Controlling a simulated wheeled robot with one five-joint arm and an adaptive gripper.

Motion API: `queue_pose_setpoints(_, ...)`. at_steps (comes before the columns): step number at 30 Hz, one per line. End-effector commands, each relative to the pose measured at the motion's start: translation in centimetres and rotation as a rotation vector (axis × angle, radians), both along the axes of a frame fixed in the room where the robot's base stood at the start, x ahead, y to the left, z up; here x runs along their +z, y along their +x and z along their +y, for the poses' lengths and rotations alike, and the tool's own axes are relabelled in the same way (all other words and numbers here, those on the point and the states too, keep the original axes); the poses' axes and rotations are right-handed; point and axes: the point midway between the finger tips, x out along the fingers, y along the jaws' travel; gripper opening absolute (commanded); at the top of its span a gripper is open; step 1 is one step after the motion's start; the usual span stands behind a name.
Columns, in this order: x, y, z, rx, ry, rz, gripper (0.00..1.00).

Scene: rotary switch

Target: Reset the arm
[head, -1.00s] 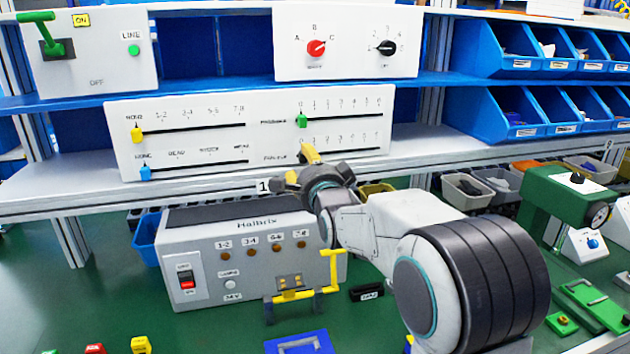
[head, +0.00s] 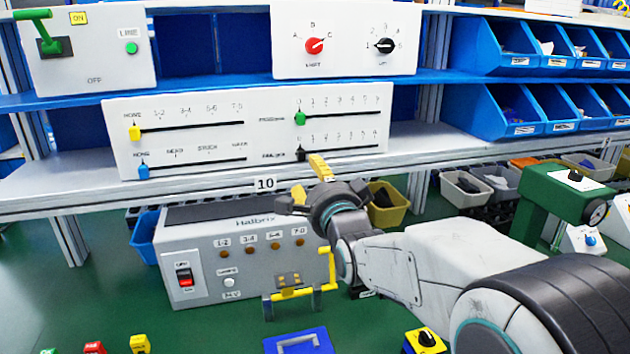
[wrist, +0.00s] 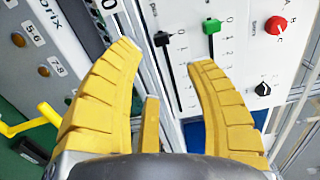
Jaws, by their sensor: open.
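My gripper (head: 309,180) is in front of the shelf edge, just below the slider panel (head: 255,164) in the head view. In the wrist view its yellow fingers (wrist: 165,55) stand wide apart with nothing between them. The upper panel (head: 289,68) has a red rotary knob (head: 315,46) and a black rotary knob (head: 384,45). Both knobs also show at the right of the wrist view, the red one (wrist: 276,25) and the black one (wrist: 262,89). The gripper is apart from both knobs.
The slider panel carries a yellow slider (head: 135,133), blue slider (head: 143,170), green slider (head: 299,118) and black slider (head: 300,154). A grey Halbrix box (head: 205,285) stands below with a yellow-handled fixture (head: 326,287) before it. Blue bins (head: 490,45) are at right.

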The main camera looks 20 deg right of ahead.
Motion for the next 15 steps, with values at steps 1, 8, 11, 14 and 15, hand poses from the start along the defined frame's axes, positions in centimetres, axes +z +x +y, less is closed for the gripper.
queue_pose_setpoints(1, 0.0, 0.0, 0.0, 0.0, 0.0, 0.0, 0.5)
queue_pose_setpoints(8, 0.0, 0.0, 0.0, 0.0, -0.083, 0.002, 0.5)
queue_pose_setpoints(11, -1.3, 0.0, 0.0, 0.007, -0.214, 0.055, 0.5)
queue_pose_setpoints(14, -4.2, -0.4, 0.0, 0.037, -0.403, 0.178, 0.5)
queue_pose_setpoints(15, -5.8, -0.7, 0.0, 0.062, -0.489, 0.241, 0.5)
